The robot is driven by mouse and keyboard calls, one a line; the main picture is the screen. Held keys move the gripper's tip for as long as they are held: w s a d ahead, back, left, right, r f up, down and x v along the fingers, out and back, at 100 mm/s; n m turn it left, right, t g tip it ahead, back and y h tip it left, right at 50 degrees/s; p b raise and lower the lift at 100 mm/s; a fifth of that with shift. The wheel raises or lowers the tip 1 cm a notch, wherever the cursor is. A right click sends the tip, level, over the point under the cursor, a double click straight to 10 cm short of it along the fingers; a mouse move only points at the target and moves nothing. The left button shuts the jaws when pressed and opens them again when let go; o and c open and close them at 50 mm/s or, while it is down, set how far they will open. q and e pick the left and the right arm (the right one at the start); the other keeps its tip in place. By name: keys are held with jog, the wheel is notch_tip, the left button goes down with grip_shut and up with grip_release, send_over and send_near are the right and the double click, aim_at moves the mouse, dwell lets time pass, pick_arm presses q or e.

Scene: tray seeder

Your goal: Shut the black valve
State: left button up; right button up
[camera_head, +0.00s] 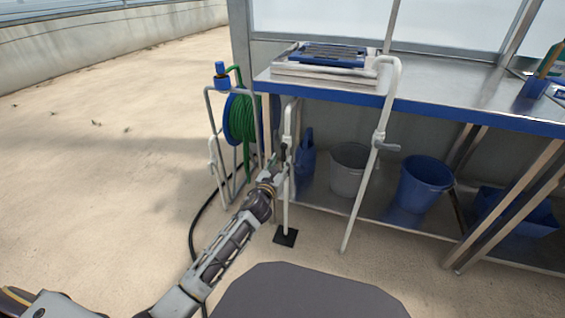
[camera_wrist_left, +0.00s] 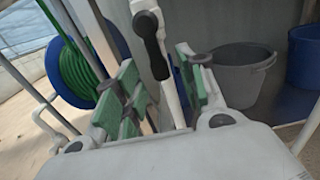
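The black valve (camera_wrist_left: 150,30) is on a slim white standpipe (camera_wrist_left: 172,105). Its lever points down, roughly along the pipe, in the left wrist view. In the head view this standpipe (camera_head: 286,212) rises from a dark square base in front of the bench, and the valve is largely hidden by my gripper. My left gripper (camera_head: 277,168) is at the standpipe. In the left wrist view its green-padded fingers (camera_wrist_left: 162,82) are apart, with the pipe and lever tip showing between them. I cannot tell whether they touch. My right gripper is not in view.
A second white pipe with a grey valve (camera_head: 385,146) stands to the right. A green hose reel (camera_head: 242,122) is at left. The bench (camera_head: 440,88) has a blue edge, with a grey bucket (camera_head: 346,178) and blue bucket (camera_head: 421,190) below. Floor at left is clear.

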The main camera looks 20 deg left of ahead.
pick_arm(q)
jog(key=shift+w+b, duration=0.35)
jog(key=shift+w, duration=0.8)
grip_shut()
